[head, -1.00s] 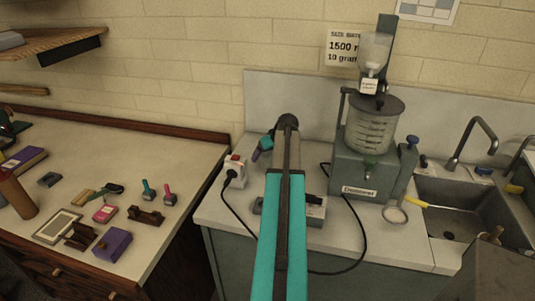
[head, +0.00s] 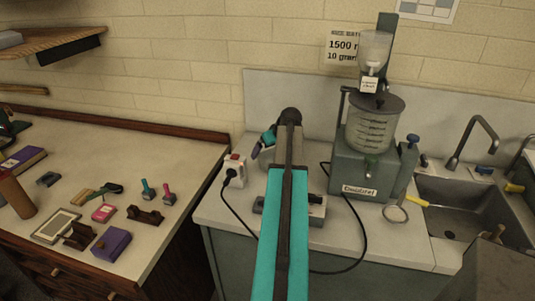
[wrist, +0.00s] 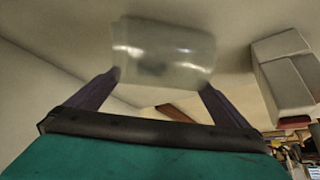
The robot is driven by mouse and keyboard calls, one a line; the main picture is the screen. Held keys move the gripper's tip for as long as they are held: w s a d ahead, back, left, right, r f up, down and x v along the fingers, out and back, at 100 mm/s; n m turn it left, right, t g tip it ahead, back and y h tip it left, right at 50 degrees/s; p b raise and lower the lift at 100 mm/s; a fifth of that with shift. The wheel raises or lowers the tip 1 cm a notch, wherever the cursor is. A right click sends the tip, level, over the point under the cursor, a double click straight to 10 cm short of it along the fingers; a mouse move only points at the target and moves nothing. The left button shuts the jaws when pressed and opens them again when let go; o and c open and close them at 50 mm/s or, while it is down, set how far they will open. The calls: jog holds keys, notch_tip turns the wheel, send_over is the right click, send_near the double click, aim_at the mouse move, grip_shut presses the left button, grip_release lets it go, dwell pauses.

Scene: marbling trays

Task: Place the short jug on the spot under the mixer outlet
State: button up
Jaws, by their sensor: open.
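A clear, pale vessel (wrist: 163,52), seemingly the short jug, sits blurred just ahead of my gripper in the wrist view. My gripper (wrist: 160,80) is open, with its two purple fingers apart at the vessel's near lower side; I cannot tell whether they touch it. In the head view my gripper (head: 257,150) is at the back of the counter, mostly behind my arm. The mixer (head: 358,170) stands to its right, with a clear tank and a small outlet tap (head: 370,165) on its front. I cannot make out the marked spot.
A white socket box (head: 233,172) with a black cable stands left of my arm. A grey flat device (head: 316,212) lies partly behind my arm. A metal ring (head: 396,214) is at the mixer's front right, beside the sink (head: 455,210). Several small tools lie on the left table.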

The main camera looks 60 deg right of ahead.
jog(key=shift+b+v, duration=0.8)
jog(key=shift+v, duration=3.65)
jog(key=c, duration=0.4)
jog(key=m, duration=0.3)
jog(key=shift+a+f, duration=0.1)
jog(key=shift+a, duration=0.1)
jog(key=m, duration=0.3)
jog(key=shift+s+a+f+y, duration=0.1)
jog(key=shift+s+a+y, duration=0.05)
jog(key=shift+a+y, duration=0.2)
jog(key=m, duration=0.3)
jog(key=shift+s+a+r+m, duration=0.2)
jog(key=shift+s+a+m, duration=0.1)
jog(key=shift+a+m, duration=0.1)
jog(key=shift+s+r+m+b, duration=0.7)
jog(key=shift+s+m+b, duration=0.2)
jog(key=shift+m, duration=0.45)
jog(key=shift+s+r+m+b, duration=0.7)
jog(key=shift+s+m+b, duration=0.2)
jog(key=shift+m, duration=0.5)
jog(key=shift+s+r+m+b, duration=0.75)
jog(key=shift+s+m, duration=0.25)
jog(key=shift+m, duration=0.35)
